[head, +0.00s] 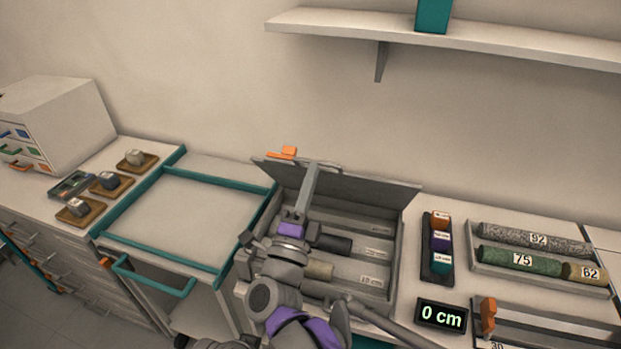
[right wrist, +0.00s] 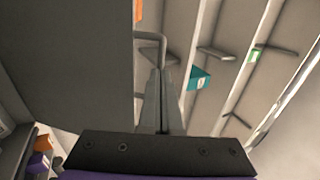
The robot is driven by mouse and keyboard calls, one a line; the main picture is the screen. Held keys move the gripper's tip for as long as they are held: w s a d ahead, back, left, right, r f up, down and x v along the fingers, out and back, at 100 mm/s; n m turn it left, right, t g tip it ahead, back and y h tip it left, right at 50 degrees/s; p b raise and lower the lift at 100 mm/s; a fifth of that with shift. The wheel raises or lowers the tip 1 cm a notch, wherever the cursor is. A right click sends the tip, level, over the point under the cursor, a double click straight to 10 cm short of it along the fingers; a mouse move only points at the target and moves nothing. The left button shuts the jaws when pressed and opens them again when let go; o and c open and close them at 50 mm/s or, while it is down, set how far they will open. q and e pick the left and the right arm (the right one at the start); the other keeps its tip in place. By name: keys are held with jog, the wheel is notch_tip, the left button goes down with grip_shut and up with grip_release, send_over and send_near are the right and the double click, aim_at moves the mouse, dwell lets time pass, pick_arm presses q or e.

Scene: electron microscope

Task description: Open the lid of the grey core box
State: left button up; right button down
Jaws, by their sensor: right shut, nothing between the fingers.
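The grey core box (head: 393,262) stands on the counter in the middle of the head view. Its lid (head: 370,187) is raised along the back edge, with an orange piece (head: 288,152) at its top left. Inside are a dark core (head: 335,244), a pale core (head: 319,269) and labelled channels. My right gripper (head: 313,170) is shut and empty, pointing up in front of the lid's inner face; whether it touches is unclear. In the right wrist view the shut fingers (right wrist: 163,105) lie beside a large grey panel (right wrist: 70,70). My left gripper is not in view.
A teal-rimmed cart top (head: 190,215) is empty at the left. Right of the box are a dark rack of coloured blocks (head: 424,262), a "0 cm" display (head: 441,315) and a core tray (head: 540,276). A shelf (head: 480,38) hangs above.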

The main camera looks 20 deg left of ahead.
jog(key=w+r+g+p, duration=0.3)
jog(key=w+r+p, duration=0.1)
jog(key=w, duration=0.8)
jog(key=w+r+g+p, duration=0.3)
jog(key=w+p, duration=0.3)
jog(key=w, duration=0.7)
jog(key=shift+d+r, duration=0.45)
jog(key=shift+r, duration=0.2)
jog(key=shift+s, duration=0.1)
